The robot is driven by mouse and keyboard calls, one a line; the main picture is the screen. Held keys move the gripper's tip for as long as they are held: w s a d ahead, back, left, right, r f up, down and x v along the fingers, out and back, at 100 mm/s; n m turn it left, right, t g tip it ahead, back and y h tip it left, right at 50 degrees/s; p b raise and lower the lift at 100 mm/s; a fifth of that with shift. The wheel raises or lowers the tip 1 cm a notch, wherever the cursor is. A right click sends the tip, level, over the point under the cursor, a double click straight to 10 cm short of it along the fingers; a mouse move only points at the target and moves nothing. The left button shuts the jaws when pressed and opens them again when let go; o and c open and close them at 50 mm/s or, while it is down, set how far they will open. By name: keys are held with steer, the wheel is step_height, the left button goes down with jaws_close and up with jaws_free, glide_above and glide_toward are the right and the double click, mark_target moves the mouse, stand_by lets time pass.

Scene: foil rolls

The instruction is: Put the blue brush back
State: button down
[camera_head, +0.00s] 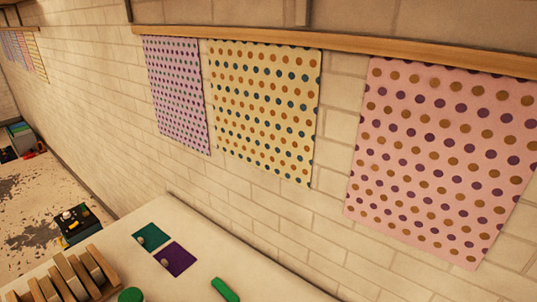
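I cannot make out a blue brush in the head view. My gripper is not in view. A pale table (200,235) stands against the brick wall. A short green rod-like thing (225,289) lies at the table's lower right. A green rounded thing (130,295) is cut off by the bottom edge of the picture.
A wooden slatted rack (74,277) stands at the table's left end. Polka-dot sheets, purple (176,95), yellow (264,110) and pink (440,160), hang from a wooden rail (345,43). A black-and-yellow item (78,226) and stacked coloured items (21,136) are farther left.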

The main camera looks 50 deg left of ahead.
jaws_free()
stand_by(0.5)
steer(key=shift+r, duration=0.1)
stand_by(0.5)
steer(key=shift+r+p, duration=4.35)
steer(key=shift+p, duration=0.15)
